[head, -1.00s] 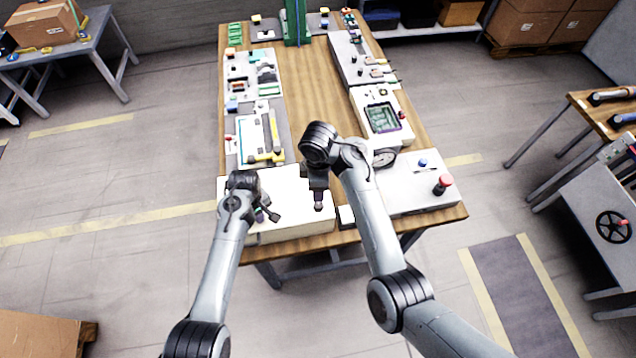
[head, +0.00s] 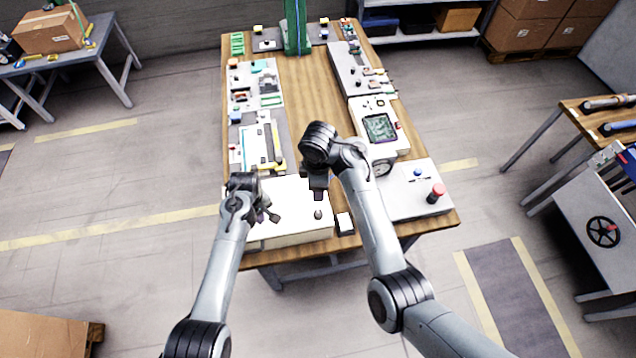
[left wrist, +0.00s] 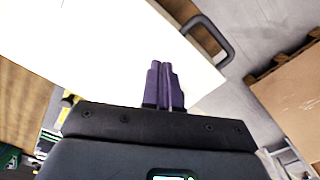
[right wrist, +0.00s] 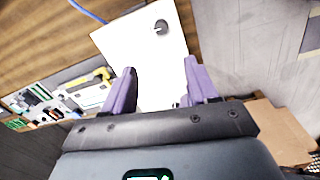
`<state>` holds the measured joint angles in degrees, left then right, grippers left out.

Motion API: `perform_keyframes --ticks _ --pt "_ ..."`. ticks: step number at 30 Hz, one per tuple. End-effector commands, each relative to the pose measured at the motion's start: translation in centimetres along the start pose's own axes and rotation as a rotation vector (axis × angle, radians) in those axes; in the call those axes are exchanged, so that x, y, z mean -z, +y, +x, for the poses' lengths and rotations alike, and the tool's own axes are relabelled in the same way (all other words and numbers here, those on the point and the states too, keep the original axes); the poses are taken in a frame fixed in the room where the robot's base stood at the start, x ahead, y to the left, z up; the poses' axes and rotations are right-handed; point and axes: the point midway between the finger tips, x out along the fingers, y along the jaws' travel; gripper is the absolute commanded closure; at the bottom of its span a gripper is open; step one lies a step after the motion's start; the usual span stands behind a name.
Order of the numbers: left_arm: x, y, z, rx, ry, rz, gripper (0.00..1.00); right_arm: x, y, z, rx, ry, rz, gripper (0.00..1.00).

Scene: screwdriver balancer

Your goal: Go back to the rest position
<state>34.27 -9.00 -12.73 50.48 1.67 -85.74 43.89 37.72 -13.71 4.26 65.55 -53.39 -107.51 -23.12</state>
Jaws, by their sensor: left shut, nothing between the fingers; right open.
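My left gripper (head: 261,214) is over the left part of a white box at the table's near end. In the left wrist view its purple fingers (left wrist: 164,86) are shut with nothing between them. A dark handle (left wrist: 212,38) shows beyond the fingertips, at the edge of the white box (left wrist: 90,45). My right gripper (head: 318,194) hangs above the box's right part, pointing down. Its purple fingers (right wrist: 152,92) are apart and empty in the right wrist view. A small grey knob (head: 318,214) stands on the box, apart from the right gripper; it also shows in the right wrist view (right wrist: 160,27).
The wooden table (head: 308,100) carries panels along both sides, with a bare strip between them. A panel with a red button (head: 437,192) is at the near right. Clear floor lies left of the table.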

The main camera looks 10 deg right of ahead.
Motion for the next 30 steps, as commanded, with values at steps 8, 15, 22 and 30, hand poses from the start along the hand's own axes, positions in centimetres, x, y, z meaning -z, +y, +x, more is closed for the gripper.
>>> perform_keyframes --ticks 8,15,22,30 --pt "0.0 0.0 -1.0 0.0 0.0 0.0 1.0 0.0 0.0 -1.1 0.0 0.0 0.0 0.42" --pt "0.0 0.0 -1.0 0.0 0.0 0.0 1.0 0.0 0.1 -1.1 0.0 0.0 0.0 0.42" --pt "-0.5 -0.8 -0.7 -0.009 0.002 0.016 1.0 -1.0 -0.6 -0.2 0.001 0.001 0.051 0.42" --pt "-3.8 -6.4 -0.1 -0.062 0.042 0.134 1.0 -6.8 -5.5 3.5 -0.022 0.012 0.38 0.42"
